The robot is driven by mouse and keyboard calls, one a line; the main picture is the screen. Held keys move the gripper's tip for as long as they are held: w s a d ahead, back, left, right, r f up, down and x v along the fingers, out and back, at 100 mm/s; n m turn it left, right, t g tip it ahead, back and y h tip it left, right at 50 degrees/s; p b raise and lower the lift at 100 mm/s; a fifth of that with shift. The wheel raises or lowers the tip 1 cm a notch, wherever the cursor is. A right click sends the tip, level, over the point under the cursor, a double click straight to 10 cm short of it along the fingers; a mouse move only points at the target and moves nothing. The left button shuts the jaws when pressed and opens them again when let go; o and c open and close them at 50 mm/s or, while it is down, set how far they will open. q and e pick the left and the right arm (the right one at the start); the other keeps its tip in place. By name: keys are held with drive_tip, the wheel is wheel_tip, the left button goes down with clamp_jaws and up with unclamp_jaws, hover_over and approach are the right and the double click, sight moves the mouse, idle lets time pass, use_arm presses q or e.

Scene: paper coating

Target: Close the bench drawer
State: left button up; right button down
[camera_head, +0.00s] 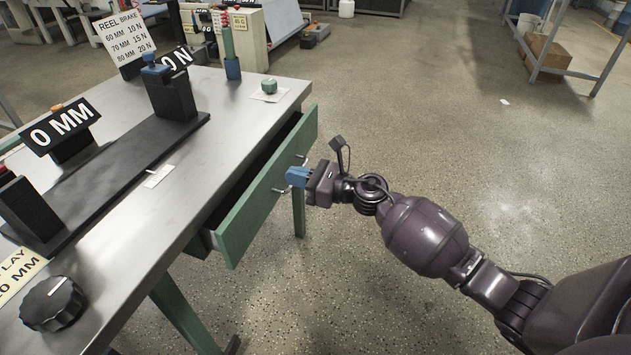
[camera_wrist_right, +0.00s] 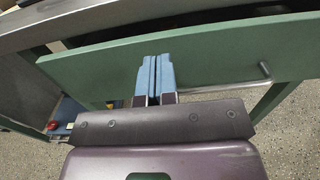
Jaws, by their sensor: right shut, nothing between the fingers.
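The bench drawer (camera_head: 266,188) has a green front and stands partly open, pulled out from under the grey metal bench top (camera_head: 215,120). Its front also fills the middle of the right wrist view (camera_wrist_right: 215,58). A metal bar handle (camera_head: 281,189) runs along the front, and part of it shows in the right wrist view (camera_wrist_right: 262,74). My right gripper (camera_head: 290,177) has blue fingers, shut and empty, at the drawer front by the handle. In the right wrist view the fingertips (camera_wrist_right: 155,60) overlap the green front; I cannot tell whether they touch it. My left gripper is not in view.
Green legs support the bench.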

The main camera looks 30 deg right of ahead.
sight(269, 170)
drive_tip(key=shift+x, duration=2)
drive_tip(key=shift+a, duration=0.1)
drive_tip(key=shift+w, duration=0.1)
drive_tip(key=shift+w+a, duration=0.2)
drive_tip(key=shift+b+x, duration=0.35)
drive_tip(key=shift+x, duration=0.6)
drive_tip(key=shift+d, duration=0.1)
